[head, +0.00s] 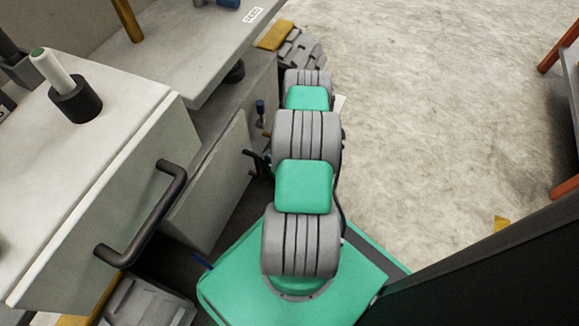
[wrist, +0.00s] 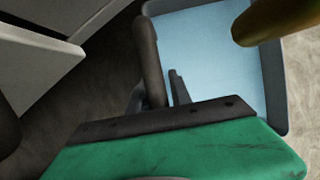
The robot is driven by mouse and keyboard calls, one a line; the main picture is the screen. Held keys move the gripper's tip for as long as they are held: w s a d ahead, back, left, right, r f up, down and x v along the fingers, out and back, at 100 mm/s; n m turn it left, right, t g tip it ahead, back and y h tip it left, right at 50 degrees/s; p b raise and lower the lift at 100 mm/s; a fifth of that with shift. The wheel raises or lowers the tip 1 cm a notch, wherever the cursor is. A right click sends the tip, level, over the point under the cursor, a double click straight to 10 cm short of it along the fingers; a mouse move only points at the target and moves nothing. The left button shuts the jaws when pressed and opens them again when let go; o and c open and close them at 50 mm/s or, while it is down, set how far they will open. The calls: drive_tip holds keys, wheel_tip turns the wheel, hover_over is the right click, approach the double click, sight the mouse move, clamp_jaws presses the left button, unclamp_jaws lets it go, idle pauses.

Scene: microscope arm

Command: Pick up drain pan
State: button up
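In the wrist view, a shallow pan (wrist: 210,42) with a light blue inside and a grey-blue rim, which looks like the drain pan, lies beyond my gripper. My gripper (wrist: 160,92) shows two short dark fingers behind a green body with a dark bolted strip. The fingers stand apart, with no pan rim visible between them. A dark rounded bar (wrist: 148,55) crosses the view at the fingers and hides part of the gap. I cannot tell whether it touches them. In the head view my arm hides the gripper, and I cannot make out the pan clearly.
An olive-brown rounded bar (wrist: 262,20) cuts over the pan's upper right. In the head view, a white cabinet (head: 110,150) with a black handle (head: 150,220) and a bench (head: 185,45) stand left of my arm. The floor (head: 430,110) to the right is open.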

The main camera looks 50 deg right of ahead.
clamp_jaws()
idle(1.0)
